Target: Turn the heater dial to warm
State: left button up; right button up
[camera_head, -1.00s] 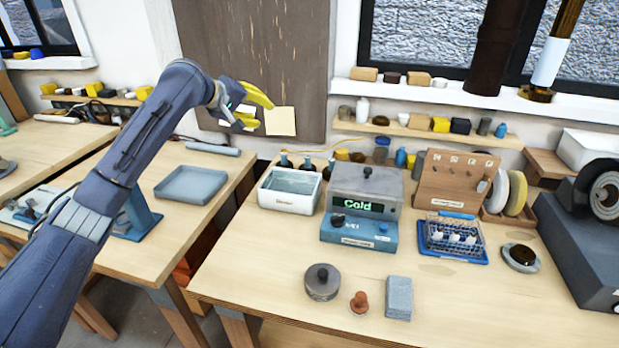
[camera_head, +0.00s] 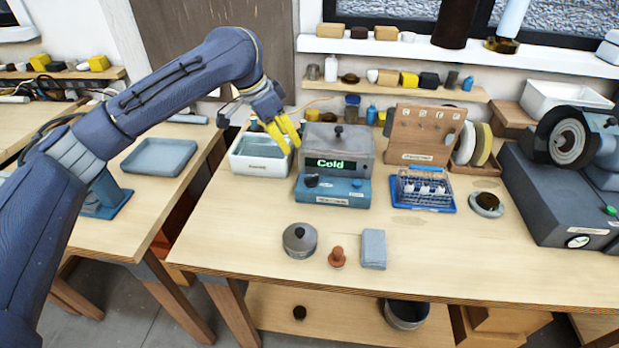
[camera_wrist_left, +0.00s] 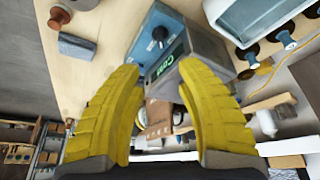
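The heater is a grey box on a blue base (camera_head: 345,192), on the workbench. Its green display (camera_head: 331,163) reads "Cold". The black dial (camera_head: 312,181) sits on the left of the blue front; it also shows in the left wrist view (camera_wrist_left: 159,33). My left gripper (camera_head: 289,140) has yellow fingers and is above and left of the heater, near the white tub. In the left wrist view its fingers (camera_wrist_left: 155,90) are spread apart with nothing between them, and the heater lies beyond them. My right gripper is not in view.
A white tub (camera_head: 262,165) stands just left of the heater. A blue rack (camera_head: 425,190) and a wooden tool holder (camera_head: 425,135) are to its right. A round grey tin (camera_head: 300,240), a brown knob (camera_head: 337,257) and a grey block (camera_head: 374,249) lie in front, with clear bench between.

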aim_at(309, 177)
pick_arm(q)
jog(key=x, duration=1.7)
jog(key=shift+d, duration=0.15)
grip_shut()
